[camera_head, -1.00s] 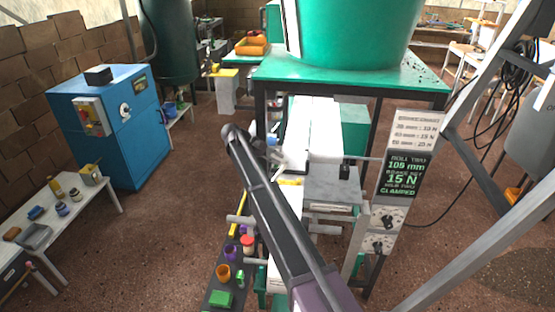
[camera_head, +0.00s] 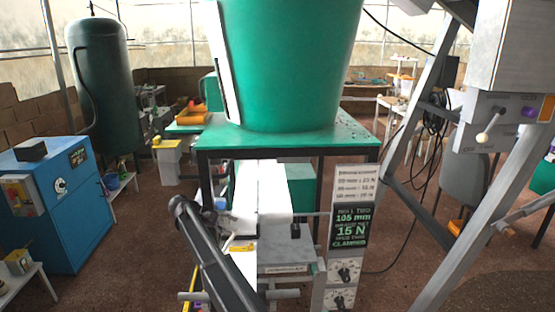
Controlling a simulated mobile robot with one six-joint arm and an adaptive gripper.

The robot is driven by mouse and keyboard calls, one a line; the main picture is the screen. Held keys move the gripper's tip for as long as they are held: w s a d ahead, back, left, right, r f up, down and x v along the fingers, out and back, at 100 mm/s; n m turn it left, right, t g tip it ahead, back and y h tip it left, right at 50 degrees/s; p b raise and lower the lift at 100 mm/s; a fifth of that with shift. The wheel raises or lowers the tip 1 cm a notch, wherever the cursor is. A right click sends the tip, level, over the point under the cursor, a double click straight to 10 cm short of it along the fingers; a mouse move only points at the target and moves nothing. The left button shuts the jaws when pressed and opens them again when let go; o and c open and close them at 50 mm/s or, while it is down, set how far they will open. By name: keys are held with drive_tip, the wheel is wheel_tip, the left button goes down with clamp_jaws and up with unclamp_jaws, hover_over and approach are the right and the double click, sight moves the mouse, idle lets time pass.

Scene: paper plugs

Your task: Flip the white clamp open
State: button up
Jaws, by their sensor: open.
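My arm's dark link (camera_head: 215,262) rises from the bottom, left of the machine's middle. My gripper (camera_head: 229,226) is small and partly hidden beyond the arm's upper end, at the left side of the white paper roll (camera_head: 264,218). It appears open; its fingertips are hard to make out. A small pale lever-like part (camera_head: 228,242) shows just beside it, but I cannot tell whether this is the white clamp or whether the gripper touches it. A white paper strip (camera_head: 262,183) runs up behind the roll.
A green hopper (camera_head: 292,70) stands on a green table (camera_head: 352,141) above the paper. A sign (camera_head: 350,215) and dial panel (camera_head: 343,275) are at right. Grey slanted posts (camera_head: 455,235) and a hanging control box (camera_head: 500,120) stand farther right.

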drive_tip(key=s+d+f+m+g+y, duration=0.1)
drive_tip(key=s+d+f+m+y, duration=0.3)
drive_tip(key=d, duration=0.9)
drive_tip(key=s+d+f+g+y, duration=0.1)
drive_tip(key=s+d, duration=0.6)
drive_tip(key=d, duration=0.5)
drive_tip(key=s+d+f+m+y, duration=0.2)
drive_tip(key=s+d+m+y, duration=0.1)
drive_tip(key=s+d, duration=0.4)
drive_tip(key=s+d+f+m+y, duration=0.3)
drive_tip(key=s+d, duration=0.3)
drive_tip(key=s, duration=0.5)
drive_tip(key=shift+d+f+y+b, duration=0.2)
drive_tip(key=shift+d+y+b, duration=0.2)
drive_tip(key=shift+y, duration=0.3)
